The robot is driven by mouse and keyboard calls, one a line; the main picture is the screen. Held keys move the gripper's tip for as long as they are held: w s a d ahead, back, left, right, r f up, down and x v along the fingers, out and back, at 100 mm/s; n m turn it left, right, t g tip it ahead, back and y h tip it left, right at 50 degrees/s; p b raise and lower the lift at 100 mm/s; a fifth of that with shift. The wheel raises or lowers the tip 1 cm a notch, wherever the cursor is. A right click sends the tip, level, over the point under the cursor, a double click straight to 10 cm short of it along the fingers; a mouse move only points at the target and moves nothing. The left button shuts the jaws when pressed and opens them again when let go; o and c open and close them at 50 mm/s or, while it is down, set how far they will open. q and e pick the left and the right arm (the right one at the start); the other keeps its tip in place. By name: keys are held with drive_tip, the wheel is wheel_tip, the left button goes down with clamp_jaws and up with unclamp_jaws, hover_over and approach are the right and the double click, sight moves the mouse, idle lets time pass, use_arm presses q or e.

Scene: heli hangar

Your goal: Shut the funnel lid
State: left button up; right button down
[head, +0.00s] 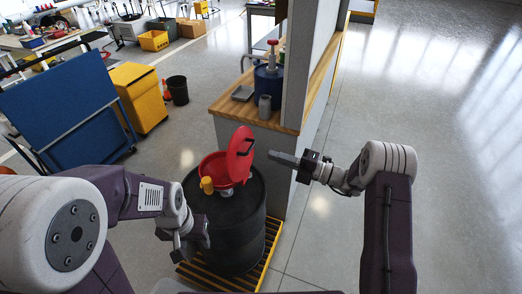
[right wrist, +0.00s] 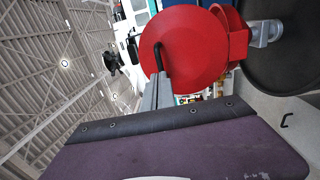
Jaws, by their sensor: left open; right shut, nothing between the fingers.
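The red funnel (head: 212,167) sits on top of a black drum (head: 238,232). Its round red lid (head: 240,157) stands up, open, on the right side of the funnel, with a black handle on its face. My right gripper (head: 272,155) is shut and empty, its tips just right of the lid. In the right wrist view the lid (right wrist: 190,50) faces the shut fingers (right wrist: 160,92), with the handle by the tips; I cannot tell whether they touch. The funnel (right wrist: 238,40) shows behind. My left gripper (head: 190,248) is open and empty, low at the drum's left front.
A yellow fitting (head: 207,186) stands on the drum beside the funnel. The drum is on a yellow-edged slatted pallet (head: 268,250). Behind is a wood-topped counter (head: 227,108) with a blue container (head: 267,82), against a grey partition (head: 309,70). The floor at right is clear.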

use_arm(q)
drive_tip(key=shift+r, duration=0.35)
use_arm(e)
drive_tip(key=x, duration=0.5)
drive_tip(key=shift+w+a, duration=0.15)
drive_tip(key=shift+a, duration=0.05)
use_arm(q)
drive_tip(key=shift+p, duration=0.3)
